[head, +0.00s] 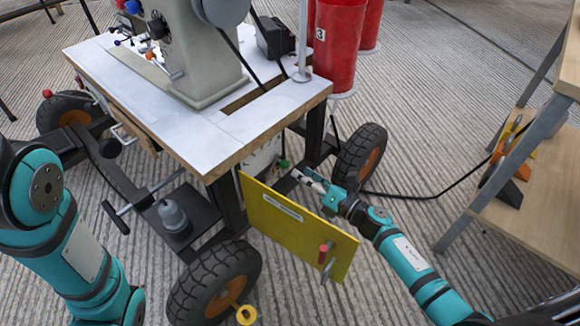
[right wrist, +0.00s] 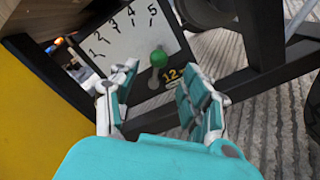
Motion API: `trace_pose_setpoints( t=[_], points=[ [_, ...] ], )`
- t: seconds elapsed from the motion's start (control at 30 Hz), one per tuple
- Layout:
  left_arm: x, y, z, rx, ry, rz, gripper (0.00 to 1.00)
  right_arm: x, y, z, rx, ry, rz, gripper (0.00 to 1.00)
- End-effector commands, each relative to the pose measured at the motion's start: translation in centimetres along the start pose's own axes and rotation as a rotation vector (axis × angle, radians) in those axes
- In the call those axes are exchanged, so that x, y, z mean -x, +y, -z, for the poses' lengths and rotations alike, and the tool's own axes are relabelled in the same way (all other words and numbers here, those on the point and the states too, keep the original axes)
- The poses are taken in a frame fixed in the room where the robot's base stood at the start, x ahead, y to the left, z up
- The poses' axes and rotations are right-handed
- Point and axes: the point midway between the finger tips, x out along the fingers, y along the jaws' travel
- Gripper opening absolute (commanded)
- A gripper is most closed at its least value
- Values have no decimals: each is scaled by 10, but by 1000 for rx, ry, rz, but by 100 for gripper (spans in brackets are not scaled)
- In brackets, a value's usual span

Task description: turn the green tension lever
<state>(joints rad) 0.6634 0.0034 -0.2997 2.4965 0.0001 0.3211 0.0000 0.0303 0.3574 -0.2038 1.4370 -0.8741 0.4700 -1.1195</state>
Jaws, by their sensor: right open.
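The green tension lever (right wrist: 158,58) shows as a round green knob on a white dial plate (right wrist: 125,40) with numbers in the right wrist view. In the head view the green knob (head: 284,163) is small, just under the tabletop, behind the yellow door. My right gripper (right wrist: 160,98) is open and empty, its fingers spread towards the knob, which appears beyond and between the fingertips. In the head view my right gripper (head: 305,178) is just right of the knob, apart from it. My left arm shows at the left edge, but its gripper is out of view.
The yellow door (head: 290,225) hangs open just left of my right gripper. A table leg (head: 315,135) and a wheel (head: 360,155) stand close by. A black cable (head: 440,192) crosses the floor at right, near a wooden shelf (head: 540,210).

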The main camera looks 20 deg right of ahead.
Motion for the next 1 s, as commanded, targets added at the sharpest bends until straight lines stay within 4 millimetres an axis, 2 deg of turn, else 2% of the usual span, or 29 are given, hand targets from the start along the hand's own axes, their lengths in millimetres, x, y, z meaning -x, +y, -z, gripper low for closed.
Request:
trace_pose_setpoints(
  t=[0.1, 0.3, 1.0],
  points=[
    [0, 0, 0, 0, 0, 0, 40, 20, 0, 1, -1, 2, 0, 47],
    [0, 0, 0, 0, 0, 0, 40, 35, 0, 0, -1, 0, -1, 47],
    [0, 0, 0, 0, 0, 0, 40, 36, 0, 0, 0, 0, 0, 47]
  ],
)
